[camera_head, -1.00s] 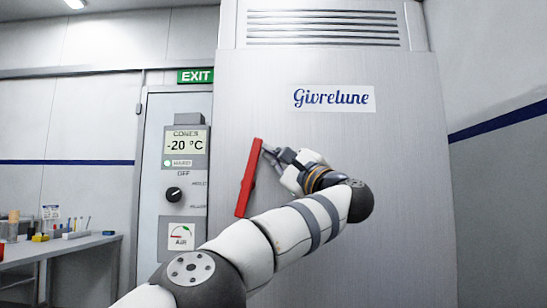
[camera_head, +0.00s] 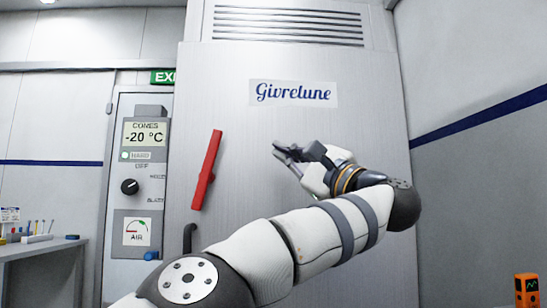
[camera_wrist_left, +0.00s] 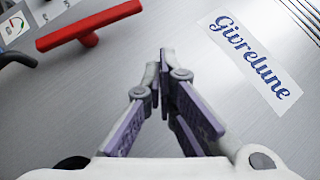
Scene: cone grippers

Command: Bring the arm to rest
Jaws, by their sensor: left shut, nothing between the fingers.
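My left arm reaches in from the lower left in the head view. Its left gripper (camera_head: 278,150) is shut and empty in front of the metal cabinet door. In the left wrist view the fingertips of the left gripper (camera_wrist_left: 166,62) are together with nothing between them. A red bar handle (camera_head: 207,170) stands tilted on the door, to the left of the gripper and apart from it. The red handle (camera_wrist_left: 88,28) also shows in the left wrist view, at the upper left. My right gripper is not in view.
The cabinet (camera_head: 250,195) bears a Givrelune label (camera_head: 293,93). A control panel (camera_head: 143,185) left of it reads -20 °C. A workbench (camera_head: 40,247) with small items stands at the far left. An orange device (camera_head: 528,290) is at the lower right.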

